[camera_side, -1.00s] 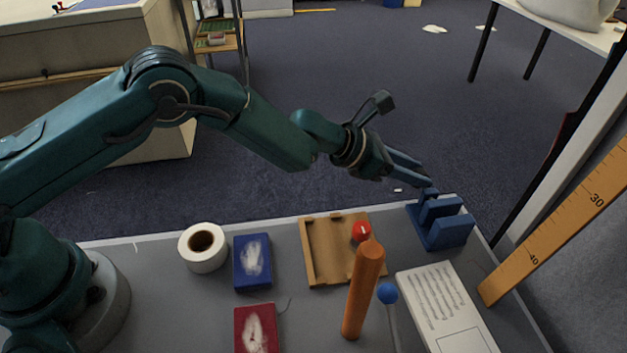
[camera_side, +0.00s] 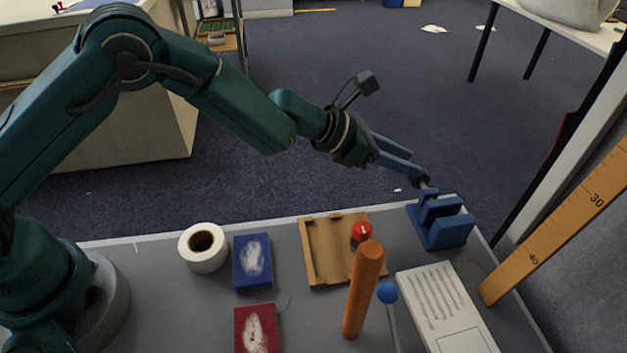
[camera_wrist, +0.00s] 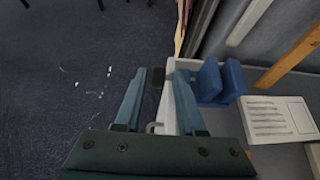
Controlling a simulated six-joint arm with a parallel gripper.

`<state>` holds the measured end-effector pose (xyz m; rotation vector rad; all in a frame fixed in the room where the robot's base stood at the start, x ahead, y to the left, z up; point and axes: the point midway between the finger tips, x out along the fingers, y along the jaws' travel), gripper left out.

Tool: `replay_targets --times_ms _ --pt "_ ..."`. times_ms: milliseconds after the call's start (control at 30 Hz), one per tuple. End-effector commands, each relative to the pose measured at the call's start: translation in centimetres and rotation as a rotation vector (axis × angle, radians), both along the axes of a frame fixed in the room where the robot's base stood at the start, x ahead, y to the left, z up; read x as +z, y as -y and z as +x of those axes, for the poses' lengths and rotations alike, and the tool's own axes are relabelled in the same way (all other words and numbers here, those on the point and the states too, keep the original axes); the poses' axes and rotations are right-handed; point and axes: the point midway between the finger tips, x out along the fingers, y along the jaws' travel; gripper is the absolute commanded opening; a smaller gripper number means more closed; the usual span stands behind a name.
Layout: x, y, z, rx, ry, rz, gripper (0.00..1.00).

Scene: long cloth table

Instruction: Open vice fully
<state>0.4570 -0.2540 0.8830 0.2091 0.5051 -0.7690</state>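The blue vice (camera_side: 447,234) stands at the far right corner of the table. Its two upright jaws are close together with a narrow gap, and it also shows in the wrist view (camera_wrist: 232,84). A dark handle end (camera_side: 422,184) sticks out on its far left side. My gripper (camera_side: 418,171) is at this end of the vice, tilted down to the right. In the wrist view my gripper (camera_wrist: 160,80) has its fingers apart, with a small dark part between the tips, probably the handle. I cannot tell whether either finger touches it.
A white printed sheet or box (camera_side: 445,308) lies in front of the vice, and a wooden ruler (camera_side: 560,232) leans at the right. Floor lies beyond the table edge.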

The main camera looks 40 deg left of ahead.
Motion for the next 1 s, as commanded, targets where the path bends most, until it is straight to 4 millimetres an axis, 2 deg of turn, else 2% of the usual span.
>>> replay_targets --times_ms 33,167,433,500,700,1000 --pt "1.2 0.0 0.0 0.000 0.006 -0.001 0.39" --pt "3.6 0.0 0.1 0.001 0.007 0.000 0.39" --pt "3.2 -0.5 -0.3 0.005 0.097 -0.100 0.39" --pt "1.4 -0.4 -0.3 0.003 0.093 -0.098 0.39" --pt "-1.8 -0.4 -0.3 0.003 0.097 -0.098 0.39" --pt "-2.7 0.4 0.5 0.002 0.100 -0.099 0.39"
